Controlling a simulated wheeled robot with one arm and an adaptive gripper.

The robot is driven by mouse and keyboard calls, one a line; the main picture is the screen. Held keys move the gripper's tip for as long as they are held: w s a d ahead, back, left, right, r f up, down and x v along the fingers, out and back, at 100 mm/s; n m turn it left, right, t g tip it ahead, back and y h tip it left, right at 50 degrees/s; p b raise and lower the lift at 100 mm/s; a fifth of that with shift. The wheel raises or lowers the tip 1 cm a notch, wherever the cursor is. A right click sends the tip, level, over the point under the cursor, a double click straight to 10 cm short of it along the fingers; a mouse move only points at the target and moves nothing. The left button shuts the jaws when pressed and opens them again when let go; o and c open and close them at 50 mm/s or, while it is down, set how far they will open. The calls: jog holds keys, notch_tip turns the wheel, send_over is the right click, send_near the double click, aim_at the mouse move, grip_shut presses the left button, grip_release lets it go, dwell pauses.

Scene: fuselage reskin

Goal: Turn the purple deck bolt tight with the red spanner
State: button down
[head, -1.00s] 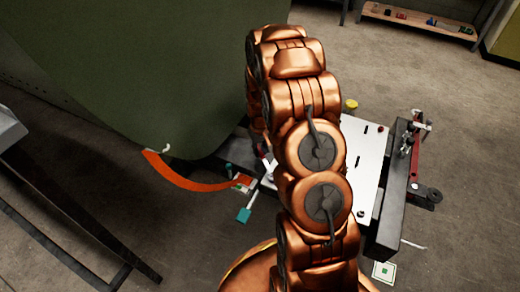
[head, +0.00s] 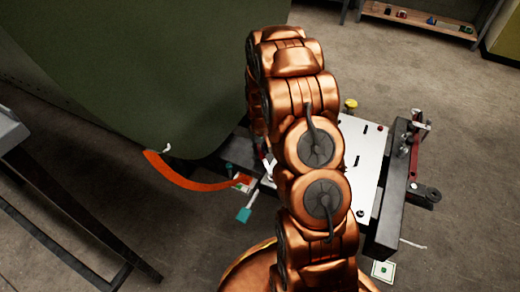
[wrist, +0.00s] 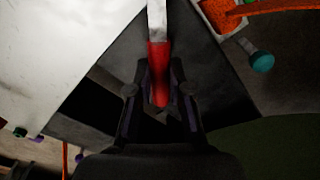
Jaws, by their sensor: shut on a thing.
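In the wrist view, my gripper (wrist: 161,92) is shut on the red handle of the spanner (wrist: 158,58). Its pale metal shank runs away from me past the top edge, so its working end is out of view. A small purple spot (wrist: 37,138) shows by the white plate's edge at lower left; I cannot tell whether it is the purple deck bolt. In the head view, my copper arm hides the gripper and most of the spanner, and I cannot make out the purple bolt. Whether the spanner sits on a bolt is hidden.
The white deck plate (head: 366,150) lies behind and right of my arm. A red clamp-like fitting (head: 413,155) stands at its right. A large green panel (head: 170,70) fills the left, with an orange strip (head: 185,181) below. A teal-ended rod (head: 243,214) juts out near the arm.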

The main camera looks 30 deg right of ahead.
jog(key=shift+f, duration=0.75)
